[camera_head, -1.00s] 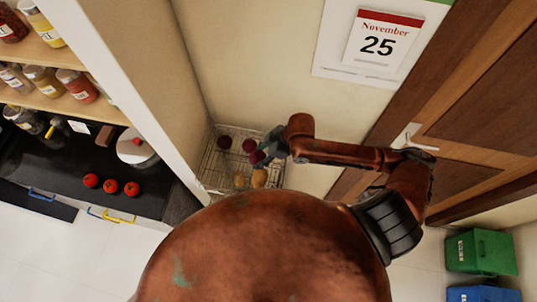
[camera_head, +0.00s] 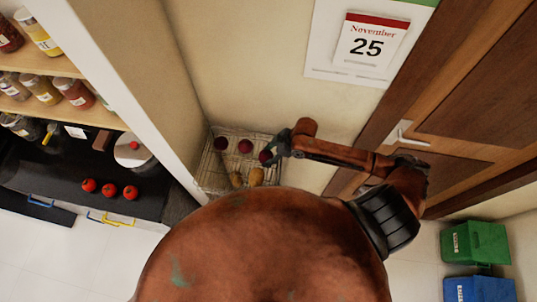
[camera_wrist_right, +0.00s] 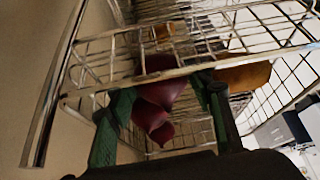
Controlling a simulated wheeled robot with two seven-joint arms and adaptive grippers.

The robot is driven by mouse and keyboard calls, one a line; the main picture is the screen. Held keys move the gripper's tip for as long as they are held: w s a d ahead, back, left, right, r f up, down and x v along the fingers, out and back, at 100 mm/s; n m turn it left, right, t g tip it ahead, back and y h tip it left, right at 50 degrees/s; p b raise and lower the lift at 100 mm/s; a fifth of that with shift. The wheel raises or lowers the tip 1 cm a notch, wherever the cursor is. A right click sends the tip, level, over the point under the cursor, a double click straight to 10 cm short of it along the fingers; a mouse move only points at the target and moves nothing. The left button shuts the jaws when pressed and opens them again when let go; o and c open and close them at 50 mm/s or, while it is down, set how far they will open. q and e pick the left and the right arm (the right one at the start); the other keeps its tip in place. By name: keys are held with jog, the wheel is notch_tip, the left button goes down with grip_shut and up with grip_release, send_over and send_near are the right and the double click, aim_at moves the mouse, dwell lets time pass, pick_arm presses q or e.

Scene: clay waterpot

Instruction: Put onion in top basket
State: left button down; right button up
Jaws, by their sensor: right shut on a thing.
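My right gripper (camera_head: 274,151) is at the right side of the wire basket (camera_head: 203,182) by the wall, shut on a dark red onion (camera_head: 265,157). In the right wrist view the gripper (camera_wrist_right: 163,115) has a green finger on each side of dark red onion shapes (camera_wrist_right: 160,92); whether these are one onion or two overlapping is unclear. Wire bars of the basket (camera_wrist_right: 120,84) cross close in front of them. Two more red onions (camera_head: 220,143) (camera_head: 245,146) lie in the basket in the head view. My left gripper is not in view.
Two brown potatoes (camera_head: 237,180) (camera_head: 256,177) lie at the basket's near side. A shelf wall stands left of the basket, with a dark counter holding tomatoes (camera_head: 109,190) beyond. A wooden door (camera_head: 450,140) and bins (camera_head: 475,243) are on the right.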

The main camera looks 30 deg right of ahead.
jog(key=shift+f, duration=0.1)
jog(key=o, duration=0.9)
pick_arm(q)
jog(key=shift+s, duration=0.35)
pick_arm(e)
jog(key=o, duration=0.3)
jog(key=shift+o, duration=0.2)
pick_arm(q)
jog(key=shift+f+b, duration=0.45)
pick_arm(e)
jog(key=v, duration=1.2)
